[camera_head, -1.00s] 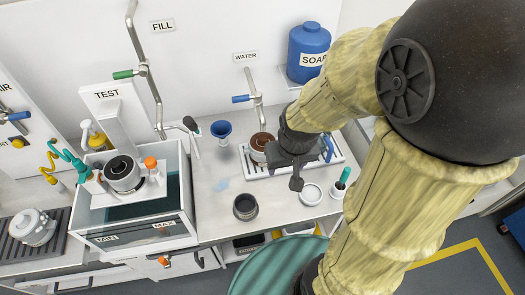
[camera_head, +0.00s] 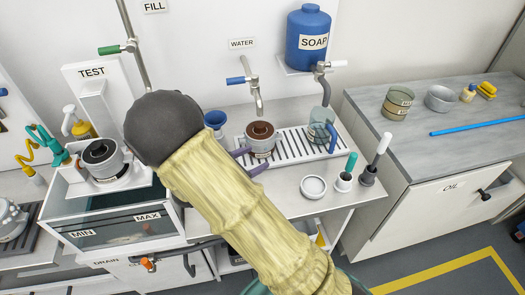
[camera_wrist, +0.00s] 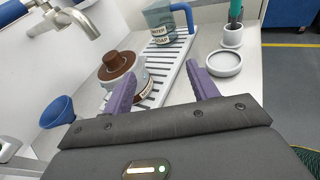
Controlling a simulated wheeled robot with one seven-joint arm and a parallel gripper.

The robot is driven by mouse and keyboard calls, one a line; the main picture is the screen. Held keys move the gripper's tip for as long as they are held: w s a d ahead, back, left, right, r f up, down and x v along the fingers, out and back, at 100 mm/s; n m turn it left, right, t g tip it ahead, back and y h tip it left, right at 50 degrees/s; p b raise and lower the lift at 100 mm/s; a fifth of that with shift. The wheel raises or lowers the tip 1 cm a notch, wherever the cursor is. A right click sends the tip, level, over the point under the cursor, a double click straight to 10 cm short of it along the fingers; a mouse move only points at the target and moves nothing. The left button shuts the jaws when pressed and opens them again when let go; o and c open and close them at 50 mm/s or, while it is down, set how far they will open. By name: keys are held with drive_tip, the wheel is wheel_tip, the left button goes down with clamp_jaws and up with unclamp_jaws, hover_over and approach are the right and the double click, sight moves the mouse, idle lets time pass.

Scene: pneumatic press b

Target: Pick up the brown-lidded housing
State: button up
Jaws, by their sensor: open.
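The brown-lidded housing (camera_head: 261,143), a pale round body with a brown knobbed lid, stands upright on the slatted drain tray (camera_head: 300,147) under the water tap. In the wrist view the housing (camera_wrist: 118,66) is ahead and left of centre, partly covered by the left finger. My gripper (camera_head: 250,160) has two purple fingers, spread and empty, near the housing's front left in the head view. In the wrist view the gap of my gripper (camera_wrist: 163,88) points past the housing's right side. Whether a finger touches it I cannot tell.
The water tap (camera_head: 254,92) hangs behind the housing. A blue funnel (camera_head: 215,119) is at left, a clear jug (camera_head: 321,127) at right on the tray. A white dish (camera_head: 313,187) and brushes stand in front right. The test tank (camera_head: 120,215) is left.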

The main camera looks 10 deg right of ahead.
drive_tip(key=w+a+f+n+t+y, duration=0.1)
drive_tip(key=w+a+n+t, duration=0.1)
drive_tip(key=a+n+t, duration=0.2)
drive_tip(key=a+t+b, duration=0.1)
drive_tip(key=a, duration=0.1)
drive_tip(key=shift+w+a+f, duration=0.15)
drive_tip(key=shift+w+a, duration=0.1)
drive_tip(key=shift+a, duration=0.1)
drive_tip(key=p, duration=0.1)
approach(257, 130)
drive_tip(key=x, duration=0.6)
drive_tip(key=shift+w+d, duration=0.1)
drive_tip(key=shift+d, duration=0.05)
drive_tip(key=shift+w+d, duration=0.1)
drive_tip(key=shift+w, duration=0.05)
drive_tip(key=shift+p+x, duration=0.4)
drive_tip(key=shift+x, duration=2.2)
drive_tip(key=shift+f, duration=0.15)
